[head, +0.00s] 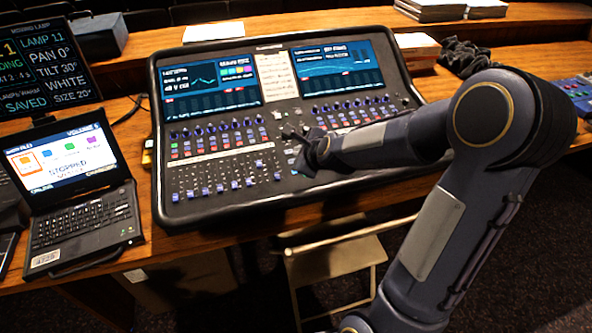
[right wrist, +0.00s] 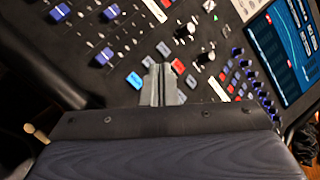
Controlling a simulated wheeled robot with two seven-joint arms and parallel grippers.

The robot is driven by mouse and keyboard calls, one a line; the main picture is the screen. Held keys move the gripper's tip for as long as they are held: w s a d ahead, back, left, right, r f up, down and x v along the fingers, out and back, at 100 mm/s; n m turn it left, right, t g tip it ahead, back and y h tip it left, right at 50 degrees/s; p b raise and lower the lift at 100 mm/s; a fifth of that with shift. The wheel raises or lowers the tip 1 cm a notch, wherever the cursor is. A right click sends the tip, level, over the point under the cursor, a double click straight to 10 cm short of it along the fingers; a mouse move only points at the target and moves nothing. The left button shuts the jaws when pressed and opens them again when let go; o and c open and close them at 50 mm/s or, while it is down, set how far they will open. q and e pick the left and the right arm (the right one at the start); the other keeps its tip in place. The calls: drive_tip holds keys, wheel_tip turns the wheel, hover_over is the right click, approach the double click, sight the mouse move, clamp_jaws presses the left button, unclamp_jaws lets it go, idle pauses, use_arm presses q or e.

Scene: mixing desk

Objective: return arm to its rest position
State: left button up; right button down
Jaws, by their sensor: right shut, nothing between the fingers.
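My right arm comes in from the lower right in the head view, bent at the elbow. Its gripper (head: 290,134) is over the middle of the mixing console (head: 166,208), near the buttons between the faders and the right knob rows. In the right wrist view the two grey fingers (right wrist: 158,84) are together and hold nothing. They are above small red, white and blue buttons; I cannot tell whether they touch the panel. My left gripper is not in view.
A laptop (head: 85,222) stands left of the console, with a dark monitor (head: 45,65) behind it. Black cloth (head: 468,58) and a stack of paper (head: 417,45) lie at the right. A folding chair (head: 335,262) stands in front of the desk.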

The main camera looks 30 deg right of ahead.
idle(0.3)
drive_tip(key=s+a+r+n+g+y, duration=0.1)
drive_tip(key=s+a+r+n+y, duration=0.2)
drive_tip(key=s+n, duration=0.4)
drive_tip(key=s+a+r+n+g+y, duration=0.1)
drive_tip(key=s+a+r+n, duration=0.35)
drive_tip(key=s+n, duration=0.2)
drive_tip(key=s+a+f+n+g, duration=0.1)
drive_tip(key=s+a+n, duration=0.1)
drive_tip(key=s+n, duration=0.4)
drive_tip(key=s+a+f+n+g, duration=0.1)
drive_tip(key=s+a+n, duration=0.1)
drive_tip(key=s+n, duration=0.4)
drive_tip(key=shift+s+f+g, duration=0.4)
drive_tip(key=shift+s, duration=0.7)
